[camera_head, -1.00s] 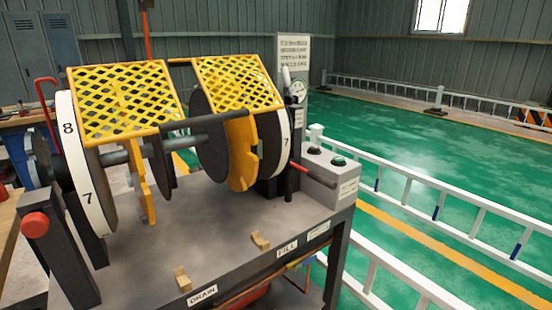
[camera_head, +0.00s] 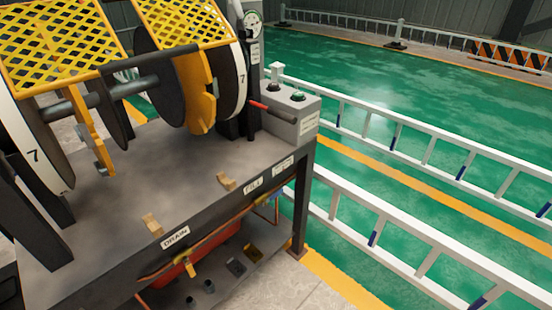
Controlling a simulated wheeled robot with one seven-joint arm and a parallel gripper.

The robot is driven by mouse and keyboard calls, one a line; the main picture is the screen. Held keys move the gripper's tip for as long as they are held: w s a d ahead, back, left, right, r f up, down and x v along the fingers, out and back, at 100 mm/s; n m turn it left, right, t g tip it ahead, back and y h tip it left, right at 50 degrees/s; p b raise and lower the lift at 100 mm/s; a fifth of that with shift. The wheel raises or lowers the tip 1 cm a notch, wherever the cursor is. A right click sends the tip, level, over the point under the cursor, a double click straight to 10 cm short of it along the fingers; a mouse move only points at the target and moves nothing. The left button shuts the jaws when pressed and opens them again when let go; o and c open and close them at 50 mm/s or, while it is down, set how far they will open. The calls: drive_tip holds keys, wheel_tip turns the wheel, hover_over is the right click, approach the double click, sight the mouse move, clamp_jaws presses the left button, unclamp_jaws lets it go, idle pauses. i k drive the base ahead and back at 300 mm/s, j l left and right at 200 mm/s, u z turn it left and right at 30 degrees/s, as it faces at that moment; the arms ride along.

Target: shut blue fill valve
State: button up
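The FILL label (camera_head: 253,186) is on the front edge of the grey machine bench (camera_head: 130,195). A small blue part (camera_head: 273,211) shows below the bench edge, beneath and to the right of that label, beside an orange-brown pipe (camera_head: 230,226). It may be the fill valve's handle; it is too small and partly hidden to tell its position. The DRAIN label (camera_head: 175,237) is further left, with a yellow handle (camera_head: 190,266) below it. My gripper is not in view.
Yellow mesh guards (camera_head: 180,27) and large numbered discs (camera_head: 232,85) stand on the bench. A grey control box (camera_head: 292,118) with buttons and a red lever (camera_head: 265,107) sits at its right corner. White railings (camera_head: 410,240) run along the right; green floor lies beyond.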

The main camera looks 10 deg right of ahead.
sight(276, 195)
drive_tip(key=i+l, duration=0.85)
drive_tip(key=i, duration=0.2)
drive_tip(key=j+u, duration=0.05)
